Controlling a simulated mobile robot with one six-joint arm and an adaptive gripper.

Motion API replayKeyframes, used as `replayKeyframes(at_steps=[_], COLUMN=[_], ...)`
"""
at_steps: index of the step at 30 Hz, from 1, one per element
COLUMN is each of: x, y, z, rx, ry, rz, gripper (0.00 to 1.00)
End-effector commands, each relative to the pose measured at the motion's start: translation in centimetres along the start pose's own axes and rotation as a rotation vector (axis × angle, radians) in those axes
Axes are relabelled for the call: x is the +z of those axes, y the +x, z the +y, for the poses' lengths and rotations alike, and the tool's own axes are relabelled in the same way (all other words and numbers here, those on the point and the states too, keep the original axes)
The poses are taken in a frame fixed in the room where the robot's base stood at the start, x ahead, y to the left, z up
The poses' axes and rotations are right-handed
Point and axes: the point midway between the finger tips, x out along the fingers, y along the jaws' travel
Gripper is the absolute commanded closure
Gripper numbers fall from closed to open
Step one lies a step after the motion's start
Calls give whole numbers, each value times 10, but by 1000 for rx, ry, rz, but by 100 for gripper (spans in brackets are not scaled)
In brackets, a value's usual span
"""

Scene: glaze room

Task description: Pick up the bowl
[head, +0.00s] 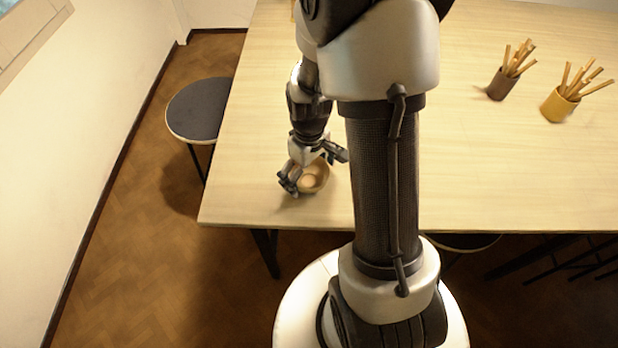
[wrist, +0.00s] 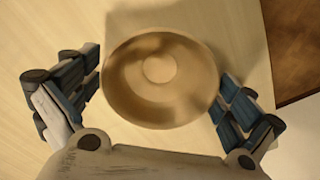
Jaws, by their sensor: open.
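The bowl (head: 316,181) is small, round and tan, and sits upright on the pale wooden table near its front left corner. In the wrist view the bowl (wrist: 160,78) shows from above, with a lighter round patch at its centre, and looks empty. My gripper (head: 314,176) is open at the bowl, pointing down. In the wrist view my gripper (wrist: 160,92) has one finger on each side of the bowl. The left finger is close to the rim and the right finger is near the rim; I cannot tell whether either touches.
The table (head: 255,120) has a front edge close to the bowl. A brown cup (head: 501,85) and a yellow cup (head: 558,106) with sticks stand far right. A dark-topped stool (head: 198,108) is left of the table. The tabletop around the bowl is clear.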

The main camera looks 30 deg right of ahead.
Motion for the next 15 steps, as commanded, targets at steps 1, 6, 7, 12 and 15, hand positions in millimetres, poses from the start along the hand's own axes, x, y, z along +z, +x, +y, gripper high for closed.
replayKeyframes(at_steps=[1,6,7,12,15], x=[0,0,0,0,0], y=[3,2,2,2,2], z=[0,0,0,0,0], rx=[0,1,1,1,1], ry=[0,0,0,0,0], rz=[0,1,1,1,1], gripper=[0,0,1,13,19])
